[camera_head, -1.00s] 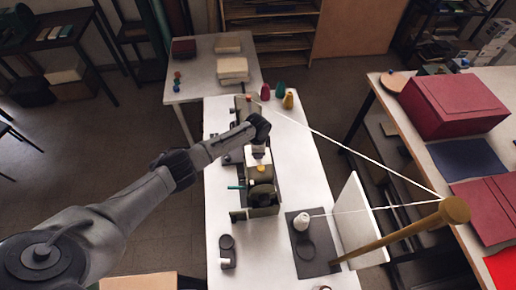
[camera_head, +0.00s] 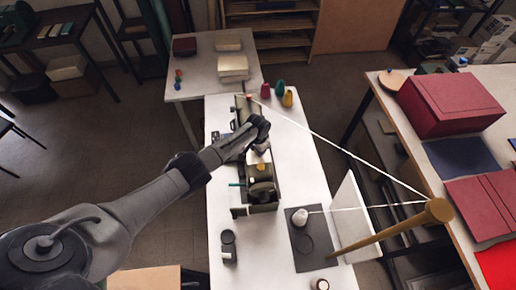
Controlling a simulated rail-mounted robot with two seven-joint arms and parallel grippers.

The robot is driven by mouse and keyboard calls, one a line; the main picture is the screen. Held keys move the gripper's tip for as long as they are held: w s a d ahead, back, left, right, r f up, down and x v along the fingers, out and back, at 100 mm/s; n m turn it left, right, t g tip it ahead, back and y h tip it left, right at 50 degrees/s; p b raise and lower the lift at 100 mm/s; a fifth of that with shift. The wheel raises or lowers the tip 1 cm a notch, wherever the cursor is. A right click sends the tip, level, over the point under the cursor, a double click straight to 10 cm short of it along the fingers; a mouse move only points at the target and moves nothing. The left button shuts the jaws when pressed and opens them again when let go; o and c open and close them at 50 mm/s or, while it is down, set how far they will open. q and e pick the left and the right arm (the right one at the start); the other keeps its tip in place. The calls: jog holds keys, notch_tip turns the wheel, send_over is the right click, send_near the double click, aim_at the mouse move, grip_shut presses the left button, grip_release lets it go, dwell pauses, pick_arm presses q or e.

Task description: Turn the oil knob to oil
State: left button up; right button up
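A long olive-green machine (camera_head: 264,193) stands on the white table, with a yellow knob-like part (camera_head: 261,167) on its top and a teal rod (camera_head: 237,184) at its left side. I cannot tell which part is the oil knob, and no label is readable. My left arm reaches in from the left, and my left gripper (camera_head: 260,140) is over the machine's far half, just beyond the yellow part. Its fingertips are too small and too covered to tell open from shut. My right gripper is not in view.
A white thread runs from the machine's far end to a wooden post (camera_head: 390,232) at the right. A white spool (camera_head: 300,217) stands on a dark mat (camera_head: 308,258).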

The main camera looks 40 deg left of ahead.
pick_arm(q)
jog(key=shift+r, duration=0.15)
dwell(0.4)
jog(key=o, duration=0.9)
jog(key=shift+r, duration=0.2)
notch_tip(320, 180, up, 13)
jog(key=shift+r, duration=0.15)
dwell(0.5)
